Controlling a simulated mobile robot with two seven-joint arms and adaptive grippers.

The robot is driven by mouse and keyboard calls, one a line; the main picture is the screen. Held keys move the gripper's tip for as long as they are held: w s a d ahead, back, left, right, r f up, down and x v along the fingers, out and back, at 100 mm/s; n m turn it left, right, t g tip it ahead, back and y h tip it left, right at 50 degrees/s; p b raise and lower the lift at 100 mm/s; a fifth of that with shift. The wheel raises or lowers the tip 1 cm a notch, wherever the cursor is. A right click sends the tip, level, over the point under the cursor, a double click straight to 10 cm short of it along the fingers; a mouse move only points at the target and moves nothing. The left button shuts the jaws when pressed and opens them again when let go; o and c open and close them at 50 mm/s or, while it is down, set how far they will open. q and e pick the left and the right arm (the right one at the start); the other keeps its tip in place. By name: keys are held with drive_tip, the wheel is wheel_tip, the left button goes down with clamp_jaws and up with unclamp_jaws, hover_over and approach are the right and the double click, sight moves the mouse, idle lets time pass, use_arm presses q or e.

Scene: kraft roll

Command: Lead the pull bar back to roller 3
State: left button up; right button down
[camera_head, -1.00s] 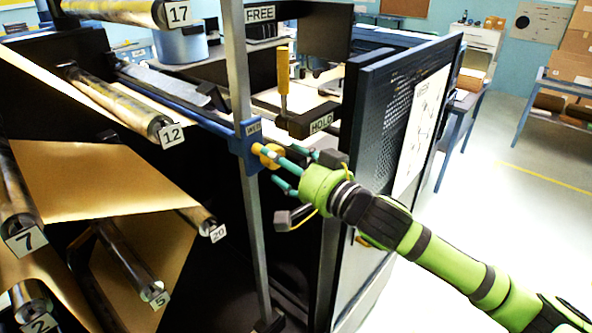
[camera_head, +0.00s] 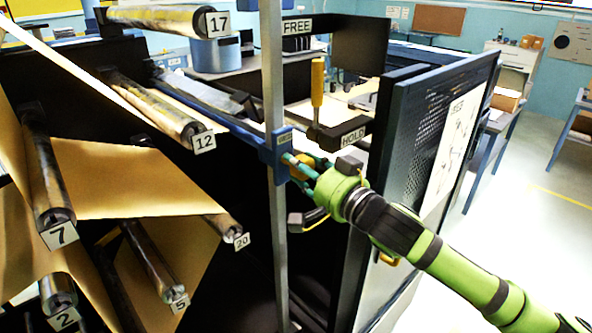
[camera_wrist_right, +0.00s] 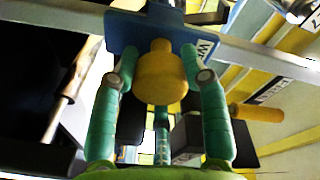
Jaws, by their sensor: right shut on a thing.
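My right gripper (camera_head: 299,170) is shut on a yellow knob (camera_wrist_right: 162,76); in the right wrist view its green fingers lie on both sides of the knob. The knob sticks out of a blue carriage (camera_head: 275,152) that sits on an upright grey post (camera_head: 273,75). A blue bar (camera_head: 230,128), which I take for the pull bar, runs from the carriage back to the left, near roller 12 (camera_head: 165,110). No label for roller 3 shows. My left gripper is not in view.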

drive_tip(key=s+a+p, duration=0.1)
drive_tip(key=s+a, duration=0.9)
drive_tip(key=a, duration=0.1)
drive_tip(key=shift+s+f, duration=0.15)
drive_tip(key=shift+s, duration=0.25)
drive_tip(key=s+a+r+p, duration=0.3)
drive_tip(key=r+p, duration=0.3)
drive_tip(key=shift+s, duration=0.15)
drive_tip(key=shift+r, duration=0.1)
